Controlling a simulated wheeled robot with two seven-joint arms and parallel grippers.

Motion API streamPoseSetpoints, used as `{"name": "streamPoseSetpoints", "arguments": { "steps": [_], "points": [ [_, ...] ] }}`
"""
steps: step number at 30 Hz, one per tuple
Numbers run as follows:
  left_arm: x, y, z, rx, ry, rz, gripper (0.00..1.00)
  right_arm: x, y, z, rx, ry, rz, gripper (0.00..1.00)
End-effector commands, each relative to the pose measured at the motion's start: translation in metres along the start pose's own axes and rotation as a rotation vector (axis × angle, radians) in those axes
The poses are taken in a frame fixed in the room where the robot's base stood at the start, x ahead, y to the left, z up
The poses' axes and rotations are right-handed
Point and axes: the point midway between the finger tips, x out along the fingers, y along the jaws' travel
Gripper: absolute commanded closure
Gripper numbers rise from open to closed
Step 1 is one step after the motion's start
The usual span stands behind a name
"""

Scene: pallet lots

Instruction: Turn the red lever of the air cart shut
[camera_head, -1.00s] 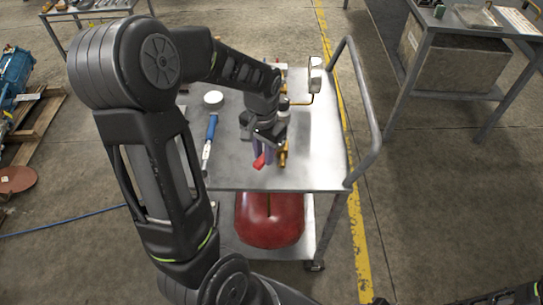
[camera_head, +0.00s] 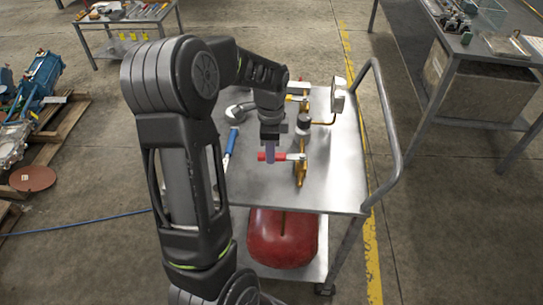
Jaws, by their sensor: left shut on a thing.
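The air cart (camera_head: 325,190) has a flat metal top with a brass pipe and valve (camera_head: 300,172) on it. The red lever (camera_head: 280,157) sticks out to the left of the brass valve, roughly crosswise to the pipe. My left gripper (camera_head: 270,154) comes down from above and is shut on the red lever, with red showing on both sides of the fingers. A dark round knob or gauge (camera_head: 303,122) stands on the pipe just behind. The fingers hide the middle of the lever. My right gripper is not in view.
A blue-handled tool (camera_head: 230,143) lies left of the gripper on the cart top. A pale upright gauge (camera_head: 338,98) stands at the back right. The cart's push rail (camera_head: 388,125) bounds the right side. A red tank (camera_head: 283,238) sits on the lower shelf.

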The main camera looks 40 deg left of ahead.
Motion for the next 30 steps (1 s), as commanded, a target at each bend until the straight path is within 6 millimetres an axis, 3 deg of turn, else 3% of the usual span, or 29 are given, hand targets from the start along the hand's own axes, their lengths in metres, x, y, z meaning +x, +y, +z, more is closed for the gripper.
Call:
{"name": "streamPoseSetpoints", "arguments": {
  "steps": [20, 21, 30],
  "points": [
    [-0.0012, -0.0099, -0.0010, 0.098, 0.001, -0.006, 1.00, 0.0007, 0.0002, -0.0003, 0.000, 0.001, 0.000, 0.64],
    [-0.0012, -0.0099, -0.0010, 0.098, 0.001, -0.006, 0.78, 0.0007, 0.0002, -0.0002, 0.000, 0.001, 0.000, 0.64],
    [-0.0006, -0.0089, -0.0007, 0.095, 0.001, -0.002, 0.56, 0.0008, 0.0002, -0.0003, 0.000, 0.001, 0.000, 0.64]
  ]
}}
